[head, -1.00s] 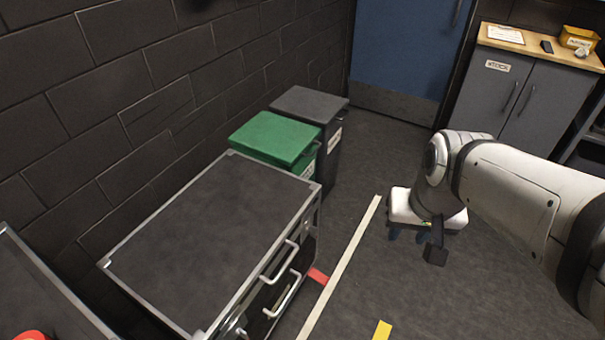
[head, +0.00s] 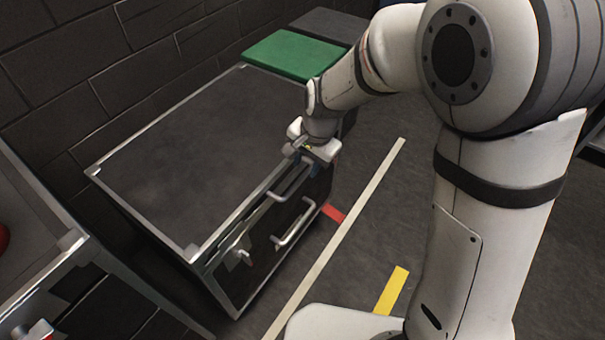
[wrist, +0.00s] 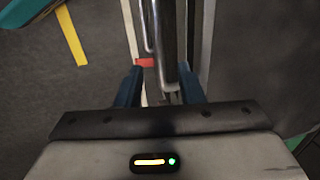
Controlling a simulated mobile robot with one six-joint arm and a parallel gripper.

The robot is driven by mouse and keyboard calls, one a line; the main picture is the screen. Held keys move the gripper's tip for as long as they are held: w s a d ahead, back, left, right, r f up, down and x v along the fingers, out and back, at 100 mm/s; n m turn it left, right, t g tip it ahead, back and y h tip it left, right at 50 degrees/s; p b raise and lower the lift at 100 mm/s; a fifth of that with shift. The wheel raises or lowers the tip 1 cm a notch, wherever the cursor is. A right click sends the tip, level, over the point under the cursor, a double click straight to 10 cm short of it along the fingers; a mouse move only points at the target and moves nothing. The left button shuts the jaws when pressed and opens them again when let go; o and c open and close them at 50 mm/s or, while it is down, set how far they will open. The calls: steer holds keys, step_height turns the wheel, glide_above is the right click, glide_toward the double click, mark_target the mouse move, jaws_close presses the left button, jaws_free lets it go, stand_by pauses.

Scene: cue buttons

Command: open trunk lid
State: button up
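The trunk (head: 190,150) is a dark case with metal edges, standing at the left in the head view with its lid down. A silver upper handle (head: 287,184) is on its front near the lid edge. A second silver handle (head: 295,226) sits lower. My gripper (head: 312,166) is at the far end of the upper handle, pointing down. In the wrist view its blue fingers (wrist: 160,88) are apart, with the trunk's edge and a silver bar (wrist: 149,30) showing between them. I cannot tell whether the fingers touch the handle.
A green-lidded bin (head: 295,54) and a grey bin (head: 330,25) stand behind the trunk. A white floor line (head: 350,225), a red mark (head: 333,212) and a yellow mark (head: 391,290) lie on open floor at right.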

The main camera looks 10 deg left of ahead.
mark_target(303, 177)
steer(key=f, duration=0.4)
steer(key=shift+w+a+f+b, duration=0.1)
steer(key=shift+w+a+b, duration=0.05)
steer(key=shift+a+b, duration=0.2)
steer(key=shift+c, duration=0.4)
jaws_close()
